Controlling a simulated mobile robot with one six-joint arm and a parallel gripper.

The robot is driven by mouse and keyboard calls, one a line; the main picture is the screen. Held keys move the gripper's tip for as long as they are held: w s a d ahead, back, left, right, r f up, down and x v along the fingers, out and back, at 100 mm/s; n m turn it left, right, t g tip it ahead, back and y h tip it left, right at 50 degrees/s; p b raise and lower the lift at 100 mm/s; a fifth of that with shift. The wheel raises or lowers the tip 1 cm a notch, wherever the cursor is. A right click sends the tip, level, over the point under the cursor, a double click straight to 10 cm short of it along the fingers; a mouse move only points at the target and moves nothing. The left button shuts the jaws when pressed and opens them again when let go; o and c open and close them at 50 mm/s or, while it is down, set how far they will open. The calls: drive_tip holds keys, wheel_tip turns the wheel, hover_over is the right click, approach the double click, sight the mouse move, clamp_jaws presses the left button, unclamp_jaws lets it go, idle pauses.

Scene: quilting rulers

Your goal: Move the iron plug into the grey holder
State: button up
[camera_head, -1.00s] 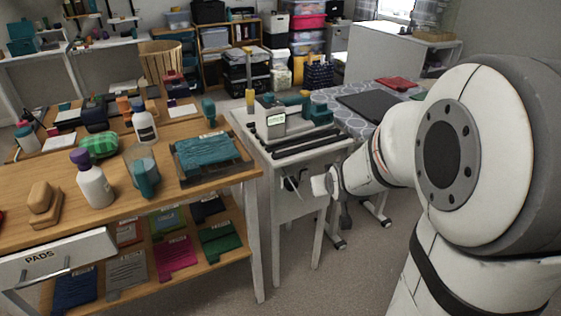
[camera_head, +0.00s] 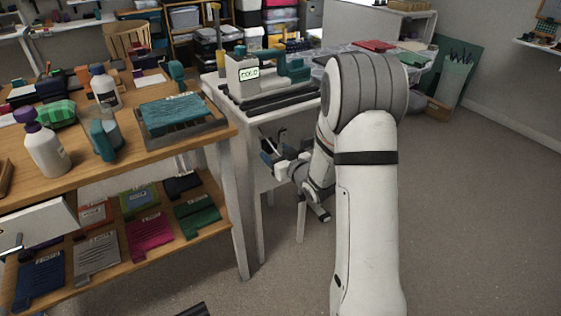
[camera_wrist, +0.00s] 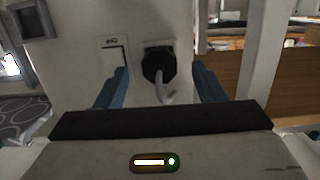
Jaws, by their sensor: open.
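The iron plug (camera_wrist: 158,65) is black and round, with a pale cord curving down from it. It sits in a dark socket on a white panel (camera_wrist: 75,55), in the wrist view. My gripper (camera_wrist: 160,80) is open, with one blue finger to the left of the plug and one to the right; I cannot tell whether either touches it. A grey square frame (camera_wrist: 28,19), perhaps the grey holder, is on the panel at the upper left. In the head view my gripper (camera_head: 269,157) is beside the white stand, below its top, and the plug cannot be made out.
A labelled white switch (camera_wrist: 113,60) is left of the plug. A wooden workbench (camera_head: 130,153) with bottles and pads stands to the left. The floor at right is clear.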

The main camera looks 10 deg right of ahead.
sight(273, 151)
drive_tip(key=shift+x, duration=1.65)
drive_tip(key=c, duration=1.2)
